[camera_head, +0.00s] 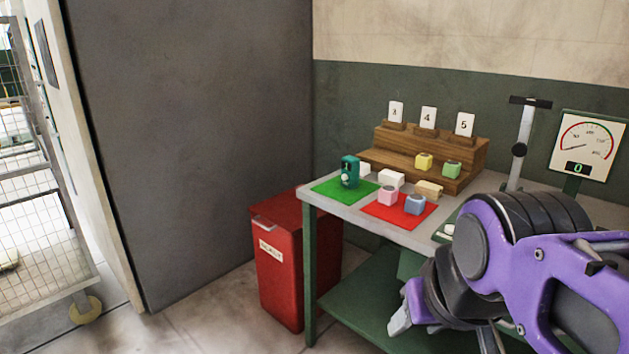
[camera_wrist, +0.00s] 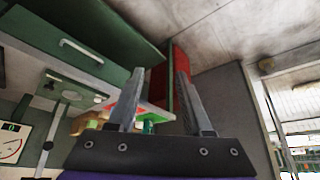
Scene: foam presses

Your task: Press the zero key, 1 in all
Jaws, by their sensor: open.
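A dial gauge (camera_head: 588,142) with a red-and-green arc and a small display reading 0 stands at the right end of the bench. It also shows in the wrist view (camera_wrist: 12,145) at the left edge. I cannot make out a zero key in either view; my arm covers part of the bench in front of the gauge. My gripper (camera_wrist: 160,74) is open and empty, with its two fingers apart. In the head view only part of my gripper shows, low at the bench's front edge and well away from the gauge.
A lever press (camera_head: 520,145) stands left of the gauge. Green (camera_head: 335,190) and red (camera_head: 385,214) mats and several foam blocks lie on the bench's left. A stepped wooden rack (camera_head: 395,150) with number cards stands behind. A red bin (camera_head: 272,285) stands beside the bench.

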